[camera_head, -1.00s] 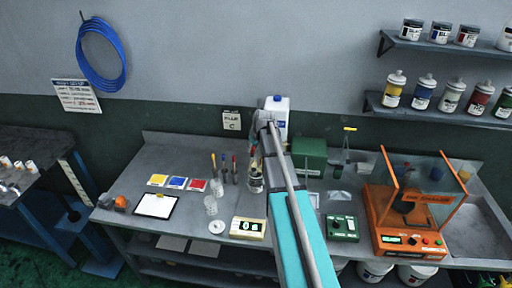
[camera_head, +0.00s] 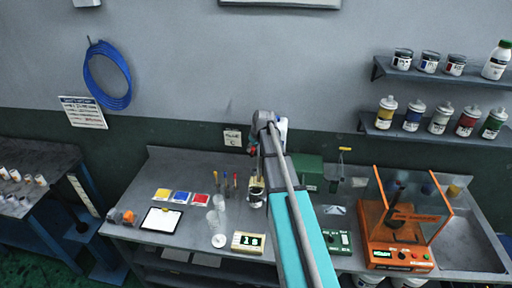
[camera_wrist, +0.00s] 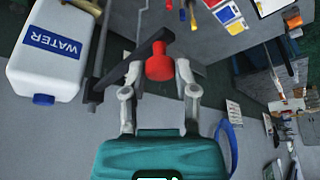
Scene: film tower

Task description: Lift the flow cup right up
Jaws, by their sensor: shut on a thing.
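My gripper (camera_wrist: 160,80) is shut on a red knob-like piece (camera_wrist: 159,62), which I take to be the flow cup's grip. A dark bar crosses beside it. The cup's body cannot be made out in the wrist view. In the head view a bit of red (camera_head: 253,151) shows at my gripper (camera_head: 256,148), above the bench. A glass-like jar with dark contents (camera_head: 256,199) stands below it on the bench. I cannot tell whether the cup's lower end is clear of this jar.
A white water jug (camera_wrist: 45,50) is close beside my gripper, with a thin stand rod next to it. An orange machine (camera_head: 403,230) stands right. The air above the bench is open.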

